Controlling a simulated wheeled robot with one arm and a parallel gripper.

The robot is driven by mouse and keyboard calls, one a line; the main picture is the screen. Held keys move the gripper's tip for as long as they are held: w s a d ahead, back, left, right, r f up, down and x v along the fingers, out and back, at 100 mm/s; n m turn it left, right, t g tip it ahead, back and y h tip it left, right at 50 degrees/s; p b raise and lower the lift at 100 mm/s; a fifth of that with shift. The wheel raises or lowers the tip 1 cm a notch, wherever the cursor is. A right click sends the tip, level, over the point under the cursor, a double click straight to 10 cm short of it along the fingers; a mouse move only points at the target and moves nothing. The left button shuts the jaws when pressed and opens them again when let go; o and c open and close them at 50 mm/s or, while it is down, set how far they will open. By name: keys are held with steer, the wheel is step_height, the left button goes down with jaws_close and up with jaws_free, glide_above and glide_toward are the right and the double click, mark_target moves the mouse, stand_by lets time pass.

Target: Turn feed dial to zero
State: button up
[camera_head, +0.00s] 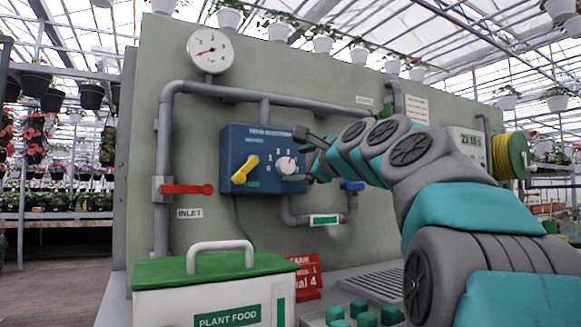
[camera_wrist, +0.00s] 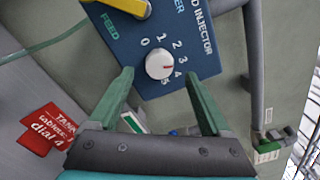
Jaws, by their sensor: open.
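The feed dial is a round white knob with a red mark on the blue injector box (camera_head: 232,135). The dial (camera_head: 286,165) also shows in the wrist view (camera_wrist: 157,62), ringed by the numbers 0 to 4. Its red mark points right in the wrist view, close to the 3. My gripper (camera_head: 299,157) is open in front of the box. In the wrist view its two green fingers (camera_wrist: 159,76) stand apart, one on each side of the dial in the picture. I see no contact with the knob.
A yellow lever (camera_head: 244,170) sits left of the dial on the same box. A red-handled inlet valve (camera_head: 187,189) and a pipe with a blue handle (camera_head: 352,186) flank it. The plant food box (camera_head: 212,270) and a red card (camera_wrist: 47,129) are below.

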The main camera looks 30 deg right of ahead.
mark_target(288, 166)
steer(key=w, duration=0.2)
steer(key=shift+w+f, duration=0.15)
steer(key=shift+w, duration=0.6)
steer(key=shift+a, duration=0.1)
jaws_close()
